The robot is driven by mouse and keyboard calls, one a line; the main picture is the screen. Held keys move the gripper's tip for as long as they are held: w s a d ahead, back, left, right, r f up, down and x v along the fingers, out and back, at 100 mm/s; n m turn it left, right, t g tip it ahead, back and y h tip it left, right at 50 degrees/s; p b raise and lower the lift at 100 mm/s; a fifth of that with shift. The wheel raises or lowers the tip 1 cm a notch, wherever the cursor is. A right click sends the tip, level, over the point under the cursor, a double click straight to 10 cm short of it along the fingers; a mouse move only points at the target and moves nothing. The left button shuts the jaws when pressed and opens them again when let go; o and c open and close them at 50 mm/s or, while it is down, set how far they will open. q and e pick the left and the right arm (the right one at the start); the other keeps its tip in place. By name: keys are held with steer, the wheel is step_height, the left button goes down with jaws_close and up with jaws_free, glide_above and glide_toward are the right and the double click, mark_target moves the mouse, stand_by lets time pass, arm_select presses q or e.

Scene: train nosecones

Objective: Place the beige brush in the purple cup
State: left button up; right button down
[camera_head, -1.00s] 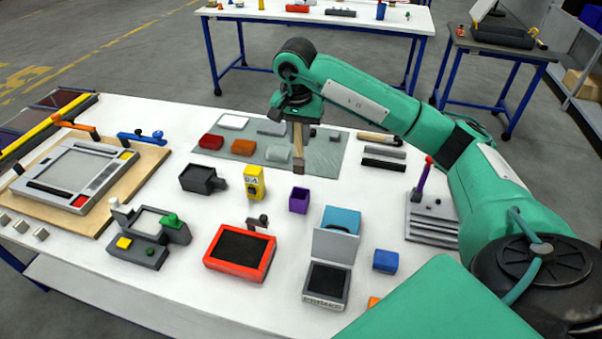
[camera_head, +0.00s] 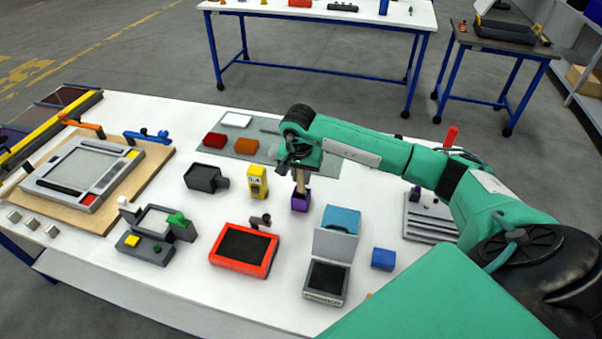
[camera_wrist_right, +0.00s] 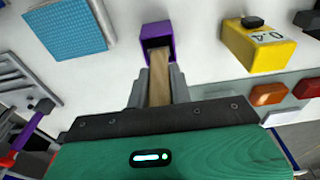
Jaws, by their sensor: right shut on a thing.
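The purple cup (camera_head: 300,204) stands upright on the white table, and it also shows at the top of the right wrist view (camera_wrist_right: 153,31). My right gripper (camera_head: 300,168) is directly above the cup and shut on the beige brush (camera_head: 301,184). In the right wrist view the brush (camera_wrist_right: 159,78) sits between the two grey fingers. Its far end overlaps the cup's opening and seems to be at or just inside the rim; its exact depth is hidden. My left gripper is not in view.
A yellow block (camera_head: 257,183) stands close to the left of the cup. A grey box with a blue top (camera_head: 341,220) is at front right, and a red-framed tray (camera_head: 244,250) at front left. A blue cube (camera_head: 383,259) lies farther right.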

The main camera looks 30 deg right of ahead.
steer(key=shift+f, duration=0.1)
steer(key=shift+f+b, duration=0.15)
steer(key=shift+b, duration=0.15)
steer(key=c, duration=1.3)
jaws_free()
steer(key=shift+o, duration=0.2)
steer(key=shift+r+p, duration=0.35)
steer(key=shift+r+b, duration=0.25)
steer(key=shift+b, duration=0.05)
step_height(320, 180, up, 11)
steer(key=a+b, duration=0.1)
steer(key=b, duration=0.2)
steer(key=shift+s+r+b, duration=0.15)
steer(key=shift+s+b, duration=0.2)
steer(key=shift+s, duration=0.1)
